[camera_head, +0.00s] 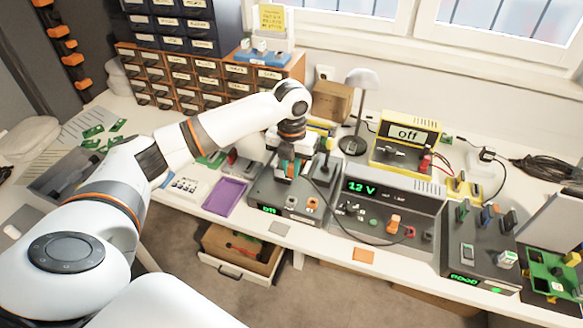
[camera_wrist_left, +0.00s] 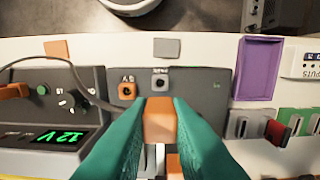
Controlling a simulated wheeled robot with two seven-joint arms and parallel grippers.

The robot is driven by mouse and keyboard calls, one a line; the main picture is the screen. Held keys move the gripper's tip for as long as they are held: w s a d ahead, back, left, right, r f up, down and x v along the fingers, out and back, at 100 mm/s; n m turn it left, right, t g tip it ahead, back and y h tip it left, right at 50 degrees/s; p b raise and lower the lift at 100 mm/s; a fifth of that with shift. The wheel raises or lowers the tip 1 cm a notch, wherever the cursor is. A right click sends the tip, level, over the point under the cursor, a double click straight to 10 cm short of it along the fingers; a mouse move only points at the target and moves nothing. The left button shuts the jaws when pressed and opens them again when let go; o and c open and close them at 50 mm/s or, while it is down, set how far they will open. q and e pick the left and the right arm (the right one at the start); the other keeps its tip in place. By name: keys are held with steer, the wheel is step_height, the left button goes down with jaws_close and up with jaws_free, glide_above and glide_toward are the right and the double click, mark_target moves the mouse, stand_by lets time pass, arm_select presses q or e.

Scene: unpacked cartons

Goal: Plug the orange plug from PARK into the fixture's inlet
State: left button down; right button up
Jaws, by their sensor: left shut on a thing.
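My left gripper (camera_head: 288,168) is above the dark fixture box (camera_head: 262,190). In the left wrist view its green fingers are shut on an orange block (camera_wrist_left: 159,122), which looks like the orange plug. Two round sockets are on the fixture's front part: an orange-rimmed one (camera_wrist_left: 127,91) and a grey one (camera_wrist_left: 160,84). My right gripper is not in view.
A 12 V power supply (camera_head: 371,187) with a cable (camera_wrist_left: 62,60) stands beside the fixture. A purple tray (camera_head: 224,196) is on the other side. A yellow meter reading off (camera_head: 404,133) and a lamp (camera_head: 353,143) stand behind. An orange square (camera_head: 363,255) lies near the front edge.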

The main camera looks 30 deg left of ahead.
arm_select(q)
steer(key=w+d+f, duration=0.1)
steer(key=f, duration=0.2)
steer(key=d+f, duration=0.2)
steer(key=w+d+f+b, duration=0.1)
steer(key=d+f, duration=0.1)
steer(key=f, duration=0.1)
steer(key=shift+w+d+f, duration=0.1)
steer(key=shift+w+f, duration=0.25)
steer(key=shift+r, duration=0.1)
stand_by(0.8)
steer(key=shift+p, duration=0.7)
stand_by(0.3)
steer(key=shift+f, duration=0.45)
stand_by(0.8)
steer(key=shift+p, duration=0.4)
steer(key=shift+f, duration=0.3)
stand_by(0.7)
